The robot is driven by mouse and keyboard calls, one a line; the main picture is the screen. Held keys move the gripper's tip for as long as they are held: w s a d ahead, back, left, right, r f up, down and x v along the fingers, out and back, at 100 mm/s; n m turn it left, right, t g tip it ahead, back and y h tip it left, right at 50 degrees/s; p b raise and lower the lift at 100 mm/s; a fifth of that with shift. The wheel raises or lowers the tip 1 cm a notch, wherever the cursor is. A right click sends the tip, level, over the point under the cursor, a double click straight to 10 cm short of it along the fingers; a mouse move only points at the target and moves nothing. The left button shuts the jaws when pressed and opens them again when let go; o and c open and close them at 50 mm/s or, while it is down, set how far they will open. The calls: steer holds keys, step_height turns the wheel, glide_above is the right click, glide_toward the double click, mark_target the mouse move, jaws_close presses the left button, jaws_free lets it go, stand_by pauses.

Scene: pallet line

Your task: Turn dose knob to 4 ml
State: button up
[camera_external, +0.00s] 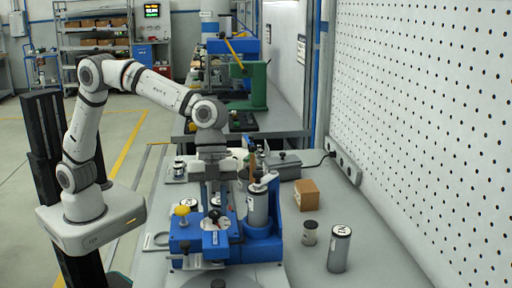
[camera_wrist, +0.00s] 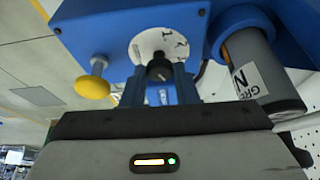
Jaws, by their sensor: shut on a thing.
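The dose knob (camera_wrist: 159,68) is a small black knob in front of a white dial (camera_wrist: 148,43) on the blue dosing unit (camera_wrist: 115,22). Printed numerals show on the dial, 1 and 2 among them; the pointer's exact reading cannot be made out. My gripper (camera_wrist: 167,76) is shut on the knob, its fingers reaching up to it from below in the wrist view. In the external view my gripper (camera_external: 214,203) points down over the blue dosing unit (camera_external: 185,245), and the fingers largely hide the knob.
A yellow-capped plunger (camera_wrist: 92,87) sticks out left of the dial. A labelled grey canister (camera_wrist: 262,75) stands to its right. On the bench, a cardboard box (camera_external: 307,195), a small jar (camera_external: 310,233) and a silver canister (camera_external: 340,249) stand to the right, near the pegboard wall (camera_external: 420,120).

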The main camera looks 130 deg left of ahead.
stand_by(0.3)
steer(key=o, duration=1)
steer(key=v, duration=0.7)
steer(key=shift+r, duration=0.4)
steer(key=shift+s+a, duration=0.1)
